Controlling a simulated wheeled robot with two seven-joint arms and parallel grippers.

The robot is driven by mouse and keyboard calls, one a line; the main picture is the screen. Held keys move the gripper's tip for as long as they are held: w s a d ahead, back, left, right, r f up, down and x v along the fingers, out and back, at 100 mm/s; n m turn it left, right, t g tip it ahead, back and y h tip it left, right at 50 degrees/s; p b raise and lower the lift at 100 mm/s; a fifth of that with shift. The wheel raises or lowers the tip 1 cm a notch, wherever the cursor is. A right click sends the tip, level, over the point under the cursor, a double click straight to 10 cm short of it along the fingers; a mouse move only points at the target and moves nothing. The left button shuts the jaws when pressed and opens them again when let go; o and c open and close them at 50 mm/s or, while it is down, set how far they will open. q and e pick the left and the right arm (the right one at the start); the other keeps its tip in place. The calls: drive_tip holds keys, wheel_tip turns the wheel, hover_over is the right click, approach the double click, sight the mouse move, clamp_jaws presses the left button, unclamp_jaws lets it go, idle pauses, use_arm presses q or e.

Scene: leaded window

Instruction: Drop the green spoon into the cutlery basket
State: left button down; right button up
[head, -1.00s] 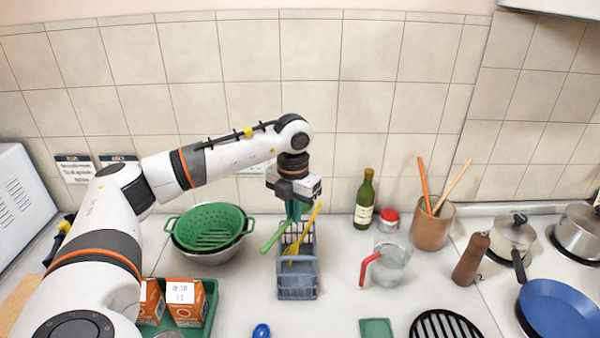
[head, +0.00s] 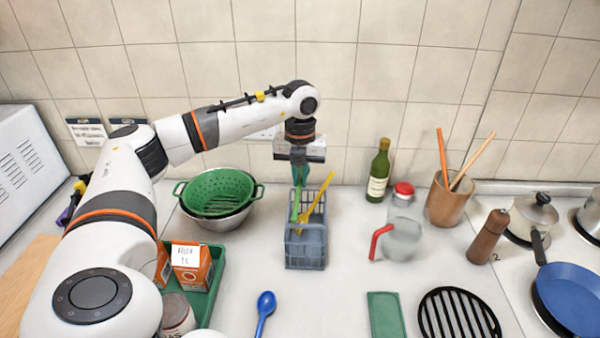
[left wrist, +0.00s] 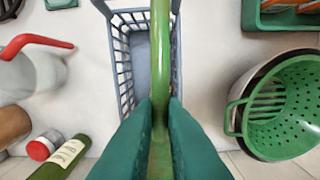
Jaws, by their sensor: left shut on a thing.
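My left gripper (head: 300,174) points down over the back of the grey-blue cutlery basket (head: 306,254). Its teal fingers are shut on the green spoon (head: 297,206). In the left wrist view the spoon (left wrist: 160,70) runs between the fingers (left wrist: 160,120) and out over the basket (left wrist: 124,75), whose slatted walls show on both sides. In the head view the spoon's lower part is inside or just in front of the basket's outline; its depth is unclear. A yellow utensil (head: 318,206) stands tilted in the basket. My right gripper is not in view.
A green colander (head: 219,193) in a metal bowl stands left of the basket. A measuring jug (head: 402,240) with a red handle and a green bottle (head: 378,172) stand to the right. A blue spoon (head: 265,306) lies in front. Bare counter lies just around the basket.

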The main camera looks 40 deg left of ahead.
sight(300, 179)
use_arm(q)
drive_tip(key=shift+f, duration=0.1)
drive_tip(key=c, duration=1.4)
unclamp_jaws()
wheel_tip(300, 179, up, 12)
drive_tip(key=b, duration=0.1)
